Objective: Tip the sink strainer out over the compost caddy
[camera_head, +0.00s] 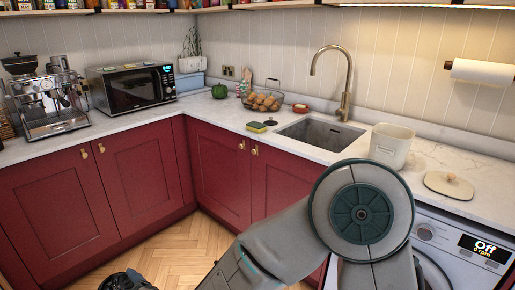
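A cream, open-topped bin (390,146), which looks like the compost caddy, stands upright on the counter just right of the sink. Its inside is mostly hidden. A cream lid (449,184) with a round knob lies on the counter to its right. A small dark round thing (270,122) lies at the sink's left edge, beside the sponge; it may be the sink strainer, but it is too small to be sure. My gripper's fingers are not visible. My grey arm crosses the lower middle, and a dark piece of hardware shows at the bottom edge.
The sink (320,133) has a brass tap (346,85) behind it. A yellow-green sponge (256,127), a wire basket (262,101) and a small red-brown dish (300,108) stand left of and behind it. A microwave (130,88) and coffee machine (45,105) fill the left counter.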

